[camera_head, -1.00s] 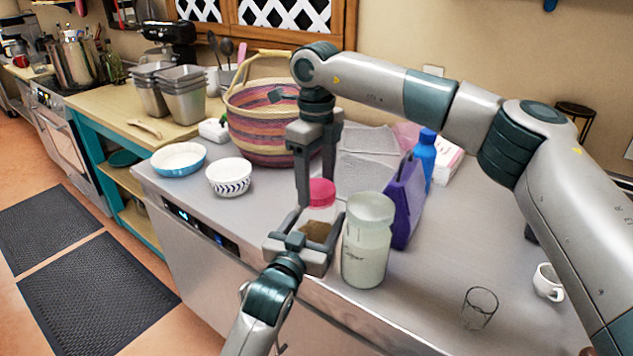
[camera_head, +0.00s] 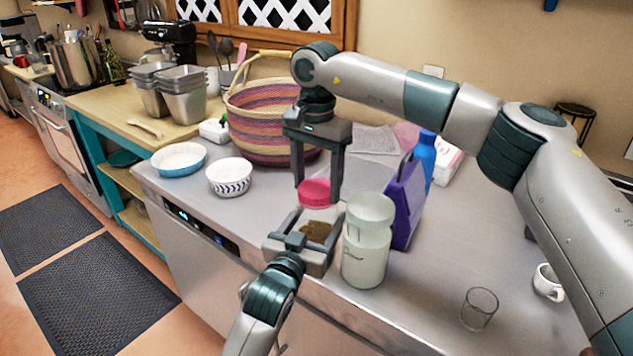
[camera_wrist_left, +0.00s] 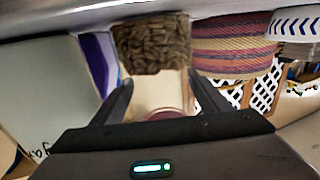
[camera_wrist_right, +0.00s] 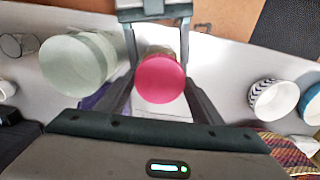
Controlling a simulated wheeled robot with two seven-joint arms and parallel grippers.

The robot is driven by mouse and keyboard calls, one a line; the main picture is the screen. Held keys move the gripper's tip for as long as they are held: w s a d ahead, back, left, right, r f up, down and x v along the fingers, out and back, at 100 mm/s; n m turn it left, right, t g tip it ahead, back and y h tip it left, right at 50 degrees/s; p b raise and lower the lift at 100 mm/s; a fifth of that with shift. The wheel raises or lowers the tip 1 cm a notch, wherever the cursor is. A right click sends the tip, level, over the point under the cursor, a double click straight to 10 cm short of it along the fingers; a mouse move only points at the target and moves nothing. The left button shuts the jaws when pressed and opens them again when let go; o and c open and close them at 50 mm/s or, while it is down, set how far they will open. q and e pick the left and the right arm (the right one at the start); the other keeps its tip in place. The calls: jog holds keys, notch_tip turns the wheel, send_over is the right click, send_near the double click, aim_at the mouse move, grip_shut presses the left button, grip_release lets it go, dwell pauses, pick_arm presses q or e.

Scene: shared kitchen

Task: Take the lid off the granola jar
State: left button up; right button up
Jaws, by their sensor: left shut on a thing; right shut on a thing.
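The granola jar (camera_head: 316,229) is clear with brown granola in its lower part, near the counter's front edge. Its pink-red lid (camera_head: 315,193) is on top. My left gripper (camera_head: 316,222) comes from the front and is shut around the jar's body. In the left wrist view the brown granola (camera_wrist_left: 152,45) shows between its fingers. My right gripper (camera_head: 318,190) points down from above and is shut on the lid. The right wrist view shows the round lid (camera_wrist_right: 160,79) between the right fingers, with my left gripper beyond it.
A tall whitish jar (camera_head: 367,245) stands close on the right of the granola jar. Behind it are a purple box (camera_head: 404,205) and a blue bottle (camera_head: 426,150). A patterned bowl (camera_head: 229,178) and striped basket (camera_head: 262,125) stand left and behind. A glass (camera_head: 479,309) stands right.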

aim_at(317, 188)
jog(key=n, duration=0.4)
jog(key=shift+n, duration=0.3)
jog(key=n, duration=0.4)
jog(key=shift+r, duration=0.8)
jog(key=shift+r, duration=0.3)
dwell(0.4)
jog(key=shift+r, duration=2.05)
